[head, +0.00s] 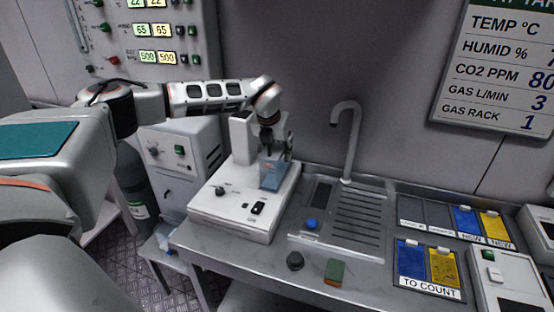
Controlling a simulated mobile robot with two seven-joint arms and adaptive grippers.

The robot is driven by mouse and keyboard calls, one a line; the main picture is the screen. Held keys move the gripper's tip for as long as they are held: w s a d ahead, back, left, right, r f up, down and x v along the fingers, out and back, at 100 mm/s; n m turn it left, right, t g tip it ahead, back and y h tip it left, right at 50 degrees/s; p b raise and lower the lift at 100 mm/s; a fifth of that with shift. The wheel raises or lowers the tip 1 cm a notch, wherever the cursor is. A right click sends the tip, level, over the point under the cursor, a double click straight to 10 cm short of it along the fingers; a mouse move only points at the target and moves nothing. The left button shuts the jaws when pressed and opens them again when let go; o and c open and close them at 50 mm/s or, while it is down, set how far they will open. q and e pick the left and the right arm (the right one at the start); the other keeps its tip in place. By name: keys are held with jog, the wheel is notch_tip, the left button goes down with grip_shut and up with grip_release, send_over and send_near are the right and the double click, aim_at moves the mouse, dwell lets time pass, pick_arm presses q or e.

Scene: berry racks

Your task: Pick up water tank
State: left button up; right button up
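A translucent blue water tank (271,174) is at the right side of a white machine (232,207) on the steel counter. My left arm comes in from the left across the machine. The dark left gripper (280,154) points down at the tank's top, and its fingers overlap the tank's upper edge. The fingers are small and partly hidden, so I cannot tell whether they are closed on the tank. I cannot tell whether the tank rests on the machine or is slightly raised. My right gripper is not in view.
A sink (345,215) with a tall faucet (346,130) is right of the machine. A blue knob (311,224), a dark round object (295,261) and a sponge (335,272) are nearby. Blue and yellow card trays (428,266) are at right. A control box (178,150) stands behind left.

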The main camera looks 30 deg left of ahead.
pick_arm(q)
jog(key=shift+c, duration=1.2)
jog(key=shift+r, duration=0.2)
